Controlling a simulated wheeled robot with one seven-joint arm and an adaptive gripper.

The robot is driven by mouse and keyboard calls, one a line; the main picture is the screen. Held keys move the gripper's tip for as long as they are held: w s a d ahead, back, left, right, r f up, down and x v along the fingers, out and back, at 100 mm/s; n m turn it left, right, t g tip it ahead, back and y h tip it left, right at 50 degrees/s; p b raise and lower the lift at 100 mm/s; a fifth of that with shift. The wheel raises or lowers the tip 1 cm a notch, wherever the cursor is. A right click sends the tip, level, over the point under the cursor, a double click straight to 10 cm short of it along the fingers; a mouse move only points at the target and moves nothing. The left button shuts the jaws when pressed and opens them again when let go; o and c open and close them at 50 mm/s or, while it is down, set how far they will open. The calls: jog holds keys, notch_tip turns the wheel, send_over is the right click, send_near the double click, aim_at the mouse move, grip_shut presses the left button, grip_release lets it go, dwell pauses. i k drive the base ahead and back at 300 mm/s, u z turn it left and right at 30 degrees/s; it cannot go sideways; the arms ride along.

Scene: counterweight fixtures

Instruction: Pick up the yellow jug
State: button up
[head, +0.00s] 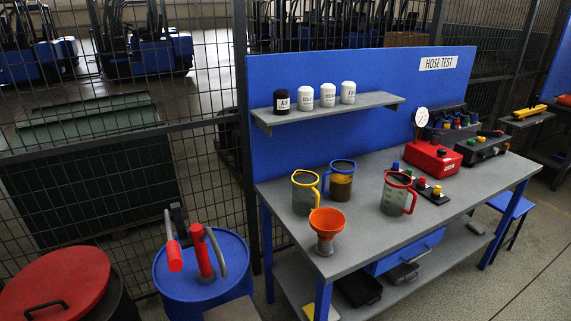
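The yellow jug (303,196) stands upright near the left end of the grey workbench (440,203). It has a dark, see-through body, a yellow rim and a yellow handle that points to the lower right. A blue-rimmed jug (342,186) with brownish liquid stands just behind it to the right. An orange funnel (326,226) stands in front of it, near the bench's front edge. My gripper is not in view.
A red-rimmed jug (395,194) stands further right on the bench. A shelf (335,109) with several bottles overhangs the bench's back. A blue drum (217,262) with a red-handled pump (204,257) stands to the left.

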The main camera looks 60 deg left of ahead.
aim_at(306, 196)
jog(key=u, duration=1.6)
